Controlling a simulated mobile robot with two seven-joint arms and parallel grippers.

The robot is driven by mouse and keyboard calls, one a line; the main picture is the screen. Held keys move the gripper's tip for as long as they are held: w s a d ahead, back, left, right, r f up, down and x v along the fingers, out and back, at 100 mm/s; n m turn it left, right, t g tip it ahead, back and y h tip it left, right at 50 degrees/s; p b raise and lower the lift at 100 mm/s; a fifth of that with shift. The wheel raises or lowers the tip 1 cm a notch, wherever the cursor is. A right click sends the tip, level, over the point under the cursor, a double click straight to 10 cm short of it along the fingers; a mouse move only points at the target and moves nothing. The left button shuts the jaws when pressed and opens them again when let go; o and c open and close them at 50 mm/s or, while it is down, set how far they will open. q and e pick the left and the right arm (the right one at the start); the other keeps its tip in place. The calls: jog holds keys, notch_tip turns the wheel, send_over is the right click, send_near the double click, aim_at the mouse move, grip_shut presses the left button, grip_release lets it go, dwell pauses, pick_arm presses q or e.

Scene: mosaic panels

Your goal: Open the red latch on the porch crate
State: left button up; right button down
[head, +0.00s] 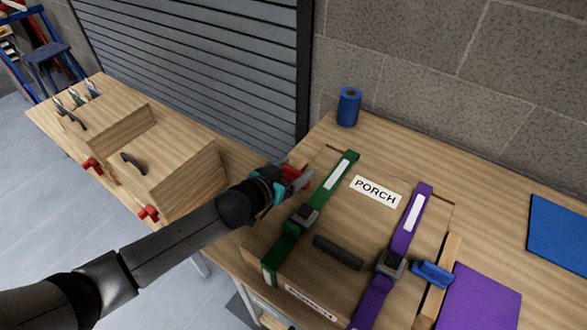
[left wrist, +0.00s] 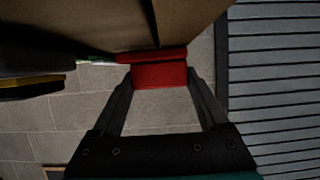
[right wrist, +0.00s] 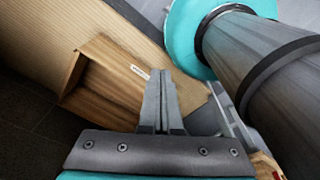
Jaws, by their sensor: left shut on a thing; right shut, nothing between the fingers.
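The porch crate (head: 375,215) is a wooden crate with a PORCH label on its lid. A green strap (head: 334,180) and a purple strap (head: 414,212) with grey buckles cross it. My left gripper (head: 286,180) is at the crate's left side, shut on the red latch (head: 294,174). In the left wrist view the red latch (left wrist: 160,75) sits between the two fingers, against the crate's brown wall. My right gripper (right wrist: 160,80) shows only in its wrist view, shut and empty, in front of a wooden box side with a small white label.
A blue latch (head: 432,273) is on the crate's right side. A blue roll (head: 348,107) stands behind it; a purple panel (head: 480,298) and a blue panel (head: 560,232) lie to the right. Another wooden box (head: 185,180) with red latches stands on the left bench.

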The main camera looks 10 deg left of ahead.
pick_arm(q)
jog(key=c, duration=0.6)
jog(key=shift+c, duration=0.2)
